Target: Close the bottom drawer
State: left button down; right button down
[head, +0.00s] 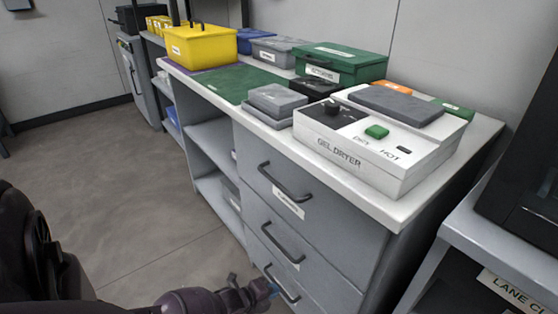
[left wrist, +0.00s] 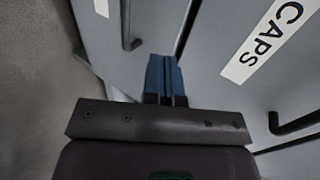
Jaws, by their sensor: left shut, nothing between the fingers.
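The bottom drawer (head: 318,302) is the lowest grey front in the cabinet, with a dark bar handle (head: 282,284). In the head view its front looks about level with the drawers above, but its lower part is cut off and I cannot tell whether a small gap is left. My left gripper (head: 275,289) is at this front, close to the handle. In the left wrist view its blue fingers (left wrist: 165,80) are shut and empty, beside the bottom drawer's handle (left wrist: 127,25). I cannot tell whether they touch the front. My right gripper is not in view.
The middle drawer (head: 318,255) carries a CAPS label (left wrist: 263,42) and a bar handle (left wrist: 298,122); the top drawer (head: 330,210) is above. A gel dryer (head: 400,165) and several boxes stand on the counter. Open shelves (head: 215,150) are to the left. The floor (head: 130,180) in front is clear.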

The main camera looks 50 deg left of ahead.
pick_arm(q)
jog(key=p+v, duration=0.2)
jog(key=v, duration=0.5)
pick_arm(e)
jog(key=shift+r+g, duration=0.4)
pick_arm(q)
jog(key=shift+s, duration=0.1)
